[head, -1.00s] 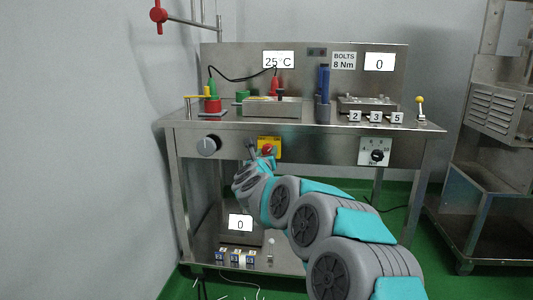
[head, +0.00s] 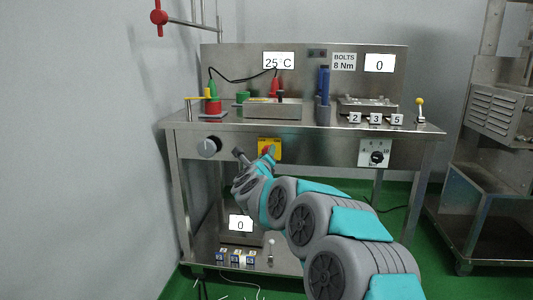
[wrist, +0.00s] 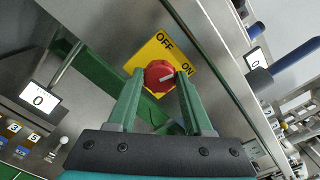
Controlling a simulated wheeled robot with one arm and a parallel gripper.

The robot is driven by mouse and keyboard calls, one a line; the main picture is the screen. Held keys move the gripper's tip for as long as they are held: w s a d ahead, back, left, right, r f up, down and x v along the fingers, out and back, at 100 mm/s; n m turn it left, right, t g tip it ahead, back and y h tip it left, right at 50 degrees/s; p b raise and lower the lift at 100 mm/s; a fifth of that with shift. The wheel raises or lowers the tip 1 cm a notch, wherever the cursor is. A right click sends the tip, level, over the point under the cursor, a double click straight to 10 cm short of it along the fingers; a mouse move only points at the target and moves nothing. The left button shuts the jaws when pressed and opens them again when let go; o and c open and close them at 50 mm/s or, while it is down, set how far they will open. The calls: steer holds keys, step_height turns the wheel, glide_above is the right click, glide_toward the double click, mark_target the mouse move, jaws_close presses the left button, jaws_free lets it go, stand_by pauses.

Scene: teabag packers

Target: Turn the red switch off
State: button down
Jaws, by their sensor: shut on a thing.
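The red switch (wrist: 158,73) is a round red knob with a white mark on a yellow plate (wrist: 147,54) printed OFF and ON. In the wrist view the white mark points towards ON. My gripper (wrist: 160,84) has its two green fingers on either side of the knob and is shut on it. In the head view the yellow plate (head: 277,155) is on the front of the steel bench, and my gripper (head: 256,156) is in front of it, partly hiding the red switch (head: 266,150).
A grey knob (head: 208,147) is left of the plate and a black dial (head: 376,157) right of it, on the same bench front (head: 320,146). Below, a lower shelf holds a display (head: 240,223) and several small numbered blocks (head: 235,257).

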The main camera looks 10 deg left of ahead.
steer(key=shift+a+f+n+p, duration=0.15)
steer(key=shift+n+p, duration=1.55)
steer(key=shift+n, duration=1.4)
steer(key=shift+d+f+n+p, duration=0.15)
steer(key=shift+n+p, duration=1.5)
steer(key=shift+n, duration=1.45)
steer(key=shift+a, duration=0.1)
steer(key=shift+c, duration=1.5)
jaws_free()
steer(key=shift+s, duration=0.15)
steer(key=s, duration=0.7)
steer(key=shift+s+a+b, duration=0.15)
steer(key=shift+s+b, duration=0.1)
steer(key=shift+b, duration=0.15)
